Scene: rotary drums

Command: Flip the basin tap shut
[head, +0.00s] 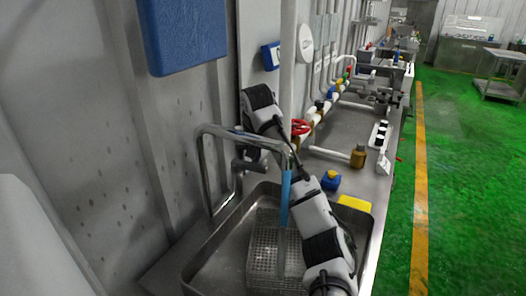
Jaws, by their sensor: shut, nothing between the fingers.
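The basin tap (207,172) is a chrome pipe that rises at the left of the steel basin (197,270) and arches over it to the right. A blue stream (285,197) hangs straight down from the spout end into the basin, like running water. My arm reaches up from the lower right, passes behind the spout and bends back down toward the tap. My gripper (248,163) appears as a small dark shape just under the arched pipe. It is shut and empty. The tap's lever cannot be made out clearly, and I cannot tell whether the gripper touches it.
A perforated metal tray (262,250) lies in the basin. A blue block (331,180) and a yellow block (354,203) are by its far right edge. White pipes with a red valve wheel (300,127) run along the wall behind. A blue box (182,35) hangs at upper left. Green floor lies right.

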